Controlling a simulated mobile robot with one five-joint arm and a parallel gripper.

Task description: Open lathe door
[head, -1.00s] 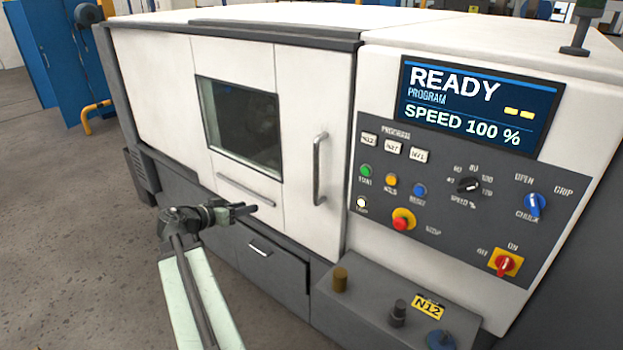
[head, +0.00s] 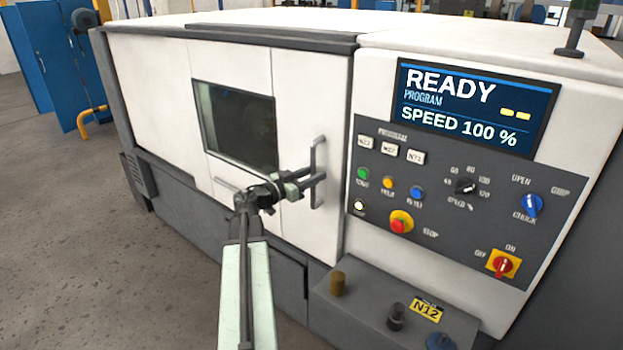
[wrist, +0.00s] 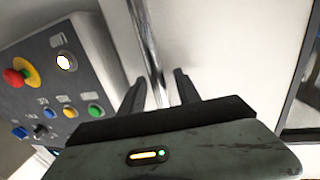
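The lathe door (head: 302,112) is a white panel with a dark window (head: 236,125); it stands closed against the grey frame by the control panel. Its upright metal handle (head: 318,160) is at the panel's right side. My gripper (head: 317,182) is at the lower part of the handle. In the wrist view, the handle (wrist: 148,50) runs between the two dark fingers of my gripper (wrist: 158,88), with a gap on each side. The fingers are open. Whether the handle touches either finger is not clear.
The control panel (head: 455,205) with buttons and knobs is just right of the door. Below it a grey ledge (head: 370,305) juts out, bearing a brown cylinder (head: 338,284) and a yellow N12 tag (head: 427,309). The floor (head: 60,230) at left is clear.

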